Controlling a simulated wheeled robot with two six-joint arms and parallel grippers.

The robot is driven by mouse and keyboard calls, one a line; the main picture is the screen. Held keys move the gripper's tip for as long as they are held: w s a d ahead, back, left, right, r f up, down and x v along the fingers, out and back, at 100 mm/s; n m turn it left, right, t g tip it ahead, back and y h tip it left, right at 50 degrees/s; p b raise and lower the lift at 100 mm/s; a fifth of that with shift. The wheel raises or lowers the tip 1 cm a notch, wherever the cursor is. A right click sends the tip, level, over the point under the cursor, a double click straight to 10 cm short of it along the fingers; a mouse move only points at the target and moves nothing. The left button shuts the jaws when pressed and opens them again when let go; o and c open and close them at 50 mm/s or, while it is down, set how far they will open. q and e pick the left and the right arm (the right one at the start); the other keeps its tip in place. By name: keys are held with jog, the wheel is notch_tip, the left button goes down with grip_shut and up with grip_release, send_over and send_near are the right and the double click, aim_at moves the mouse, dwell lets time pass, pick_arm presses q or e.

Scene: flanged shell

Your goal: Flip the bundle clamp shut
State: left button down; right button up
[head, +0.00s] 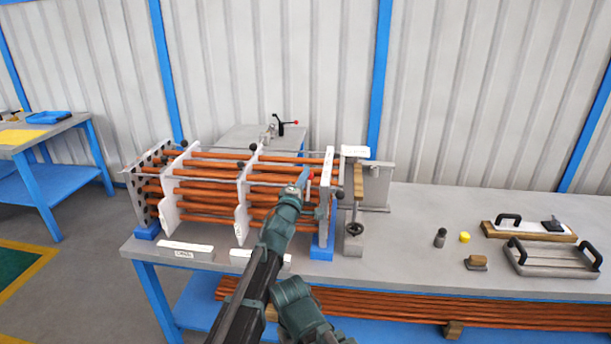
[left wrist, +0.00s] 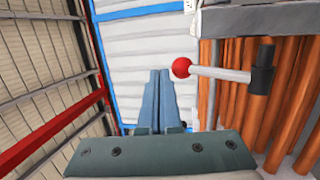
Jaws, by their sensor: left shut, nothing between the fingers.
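The copper tube bundle (head: 265,180) lies in a frame of white plates on the bench. In the left wrist view a clamp lever (left wrist: 222,73) has a red ball end (left wrist: 181,68) and a black pivot block (left wrist: 262,70) in front of upright-looking copper tubes (left wrist: 232,115). My left gripper (head: 302,178) is shut and empty, in front of the bundle near its right end plate. In the left wrist view its fingertips (left wrist: 160,75) appear just left of the red ball; I cannot tell whether they touch it. The arm hides part of the bundle. My right gripper is not in view.
A post with a handwheel (head: 354,229) is right of the frame. The middle of the bench (head: 420,210) is clear.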

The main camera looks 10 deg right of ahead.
pick_arm(q)
jog(key=b+v, duration=0.2)
jog(key=v, duration=1.1)
jog(key=shift+s+a, duration=0.1)
jog(key=s+a+f+m+g+y, duration=0.3)
jog(key=a+f+g+y, duration=0.5)
jog(key=a+f, duration=0.95)
jog(key=s+a+f+m+g, duration=0.3)
jog(key=s+f+m+g, duration=0.15)
jog(key=s, duration=0.45)
jog(key=s+a+f+m+g, duration=0.3)
jog(key=s+f+m+g, duration=0.15)
jog(key=s, duration=0.55)
jog(key=s+d+r+m+g+y+p, duration=0.1)
jog(key=s+d+r+m+p, duration=0.3)
jog(key=d, duration=0.7)
notch_tip(320, 180, up, 3)
jog(key=shift+s+f+y+p, duration=0.1)
jog(key=shift+s+y+p, duration=0.2)
jog(key=shift+s+p, duration=0.75)
